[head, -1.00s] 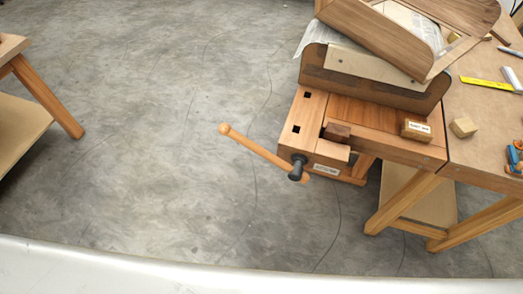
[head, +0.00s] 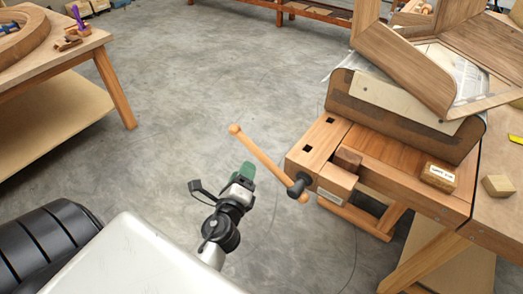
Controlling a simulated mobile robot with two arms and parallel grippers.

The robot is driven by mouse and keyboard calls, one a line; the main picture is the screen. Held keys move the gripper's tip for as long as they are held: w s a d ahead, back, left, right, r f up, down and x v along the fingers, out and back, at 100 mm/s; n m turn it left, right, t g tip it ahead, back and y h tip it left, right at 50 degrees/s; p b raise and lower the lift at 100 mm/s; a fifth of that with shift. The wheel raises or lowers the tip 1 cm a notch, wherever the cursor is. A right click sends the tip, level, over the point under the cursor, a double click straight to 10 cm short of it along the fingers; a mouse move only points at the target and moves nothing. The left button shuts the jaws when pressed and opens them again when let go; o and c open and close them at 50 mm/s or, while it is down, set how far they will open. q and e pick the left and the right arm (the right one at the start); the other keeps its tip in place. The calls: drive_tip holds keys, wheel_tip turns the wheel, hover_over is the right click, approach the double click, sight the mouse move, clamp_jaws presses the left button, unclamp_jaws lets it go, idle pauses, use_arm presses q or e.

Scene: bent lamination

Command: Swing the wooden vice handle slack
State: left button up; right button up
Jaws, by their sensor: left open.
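The wooden vice handle (head: 262,155) is a pale rod with a ball on its upper-left end. It slants down to the right through the dark vice screw head (head: 296,188), on the front of the wooden vice (head: 336,179). A dark wood block (head: 348,161) sits at the vice jaw. My left gripper (head: 246,172) is open, with a green part at its tip. In the picture it is below and left of the handle, apart from it. Whether its height matches the handle's is hard to tell. My right gripper is out of view.
The workbench (head: 404,178) carries a curved wooden form (head: 395,112), a labelled block (head: 438,176) and a small plain block (head: 497,186). Another bench (head: 75,58) stands at the left. The grey floor (head: 190,100) between them is clear.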

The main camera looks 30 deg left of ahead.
sight(251, 151)
use_arm(q)
drive_tip(key=p+x, duration=0.1)
drive_tip(key=x, duration=0.4)
drive_tip(key=shift+a+r, duration=0.15)
drive_tip(key=x, duration=0.4)
drive_tip(key=shift+p, duration=0.4)
drive_tip(key=shift+w+f, duration=0.25)
drive_tip(key=shift+w, duration=0.25)
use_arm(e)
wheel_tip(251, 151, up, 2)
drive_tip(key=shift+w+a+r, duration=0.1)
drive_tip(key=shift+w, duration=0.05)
use_arm(q)
clamp_jaws()
